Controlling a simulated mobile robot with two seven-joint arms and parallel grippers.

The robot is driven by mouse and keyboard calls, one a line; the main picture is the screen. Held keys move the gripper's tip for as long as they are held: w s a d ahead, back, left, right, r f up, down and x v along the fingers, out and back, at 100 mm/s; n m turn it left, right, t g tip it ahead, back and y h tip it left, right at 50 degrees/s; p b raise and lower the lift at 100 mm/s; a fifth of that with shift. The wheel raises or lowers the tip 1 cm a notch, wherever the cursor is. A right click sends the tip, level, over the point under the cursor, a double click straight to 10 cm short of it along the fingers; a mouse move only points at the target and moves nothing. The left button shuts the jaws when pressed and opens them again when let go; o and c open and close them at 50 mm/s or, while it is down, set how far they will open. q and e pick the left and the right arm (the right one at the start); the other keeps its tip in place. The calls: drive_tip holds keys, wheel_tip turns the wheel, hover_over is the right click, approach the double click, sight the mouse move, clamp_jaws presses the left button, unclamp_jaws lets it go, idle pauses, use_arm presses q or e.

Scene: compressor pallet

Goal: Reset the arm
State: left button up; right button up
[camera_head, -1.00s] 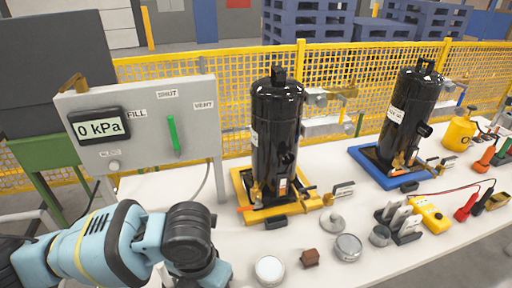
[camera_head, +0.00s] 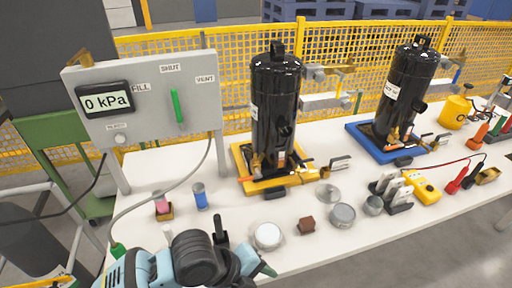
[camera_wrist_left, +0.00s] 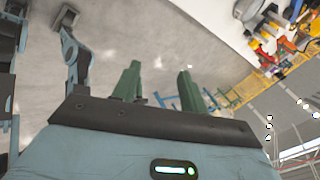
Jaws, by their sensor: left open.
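My left arm comes in at the bottom of the head view, in front of the white table (camera_head: 340,240). A green fingertip of my left gripper (camera_head: 266,270) shows past its dark wrist at the table's near edge. In the left wrist view my left gripper (camera_wrist_left: 158,85) has its two green fingers apart with nothing between them, over grey floor. The table top with its parts lies at the upper right of that view. My right gripper is in neither view.
A grey panel (camera_head: 145,75) reads 0 kPa and has a green lever (camera_head: 178,106); a hose hangs from it. Black compressors stand on a yellow tray (camera_head: 245,180) and a blue tray (camera_head: 360,140).

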use_arm(q)
drive_tip(key=s+a+f+n+t, duration=0.1)
drive_tip(key=a+f+n+t, duration=0.3)
drive_tip(key=n, duration=0.5)
drive_tip(key=s+a+f+n+t, duration=0.1)
drive_tip(key=a+f+n+t, duration=0.1)
drive_tip(key=f+n, duration=0.55)
drive_tip(key=s+a+f+n+y, duration=0.2)
drive_tip(key=s+a+f+n, duration=0.1)
drive_tip(key=s+a+n, duration=0.2)
drive_tip(key=s+a+f+n+t+y, duration=0.1)
drive_tip(key=s+a+f+n+y, duration=0.2)
drive_tip(key=s+a+n, duration=0.3)
drive_tip(key=s+a, duration=0.2)
drive_tip(key=a, duration=0.2)
drive_tip(key=shift+s+f, duration=0.35)
drive_tip(key=shift+f, duration=0.05)
